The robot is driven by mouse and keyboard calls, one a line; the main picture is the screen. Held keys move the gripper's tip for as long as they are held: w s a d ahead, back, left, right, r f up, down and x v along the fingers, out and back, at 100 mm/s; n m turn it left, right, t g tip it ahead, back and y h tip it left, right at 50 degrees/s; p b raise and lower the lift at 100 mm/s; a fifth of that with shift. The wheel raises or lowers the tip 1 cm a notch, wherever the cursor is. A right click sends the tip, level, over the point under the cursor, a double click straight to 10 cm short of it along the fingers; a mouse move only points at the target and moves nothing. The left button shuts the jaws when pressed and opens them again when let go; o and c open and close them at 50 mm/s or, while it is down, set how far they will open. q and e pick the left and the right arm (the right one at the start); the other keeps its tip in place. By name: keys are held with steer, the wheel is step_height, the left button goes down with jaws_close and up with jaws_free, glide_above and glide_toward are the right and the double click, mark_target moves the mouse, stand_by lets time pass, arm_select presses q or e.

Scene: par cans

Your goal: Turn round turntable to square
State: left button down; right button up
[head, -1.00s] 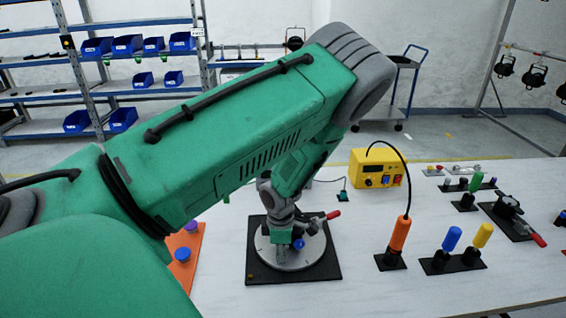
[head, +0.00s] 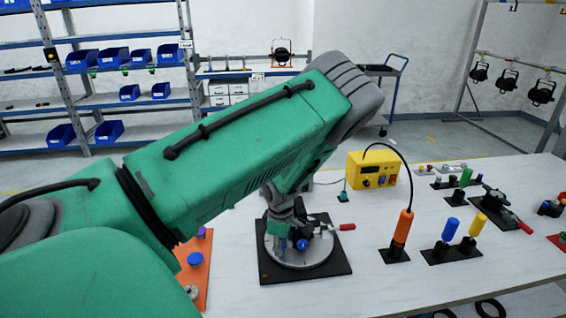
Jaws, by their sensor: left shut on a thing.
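The turntable is a round grey disc (head: 312,256) on a black square base plate (head: 335,269) on the white bench. A clamp with a red handle (head: 346,227) and a blue knob (head: 302,244) sit on the disc. The red handle points right, out past the disc's edge. My left gripper (head: 283,240) reaches down over the disc, beside the blue knob, and is shut on a part of the turntable. The arm and wrist hide the back of the disc and the exact grip. My right gripper is not in view.
To the right are an orange cylinder tool (head: 402,229), a blue cylinder (head: 450,229) and a yellow cylinder (head: 477,225) on stands. A yellow box (head: 371,178) is behind. The bench front is clear.

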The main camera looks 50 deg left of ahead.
arm_select(q)
steer(key=shift+w+r, duration=0.1)
steer(key=shift+w, duration=0.05)
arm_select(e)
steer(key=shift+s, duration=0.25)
arm_select(q)
steer(key=c, duration=1.4)
jaws_free()
step_height(320, 180, up, 12)
steer(key=shift+f, duration=0.15)
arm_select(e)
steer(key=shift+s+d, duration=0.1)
arm_select(q)
steer(key=shift+f, duration=0.1)
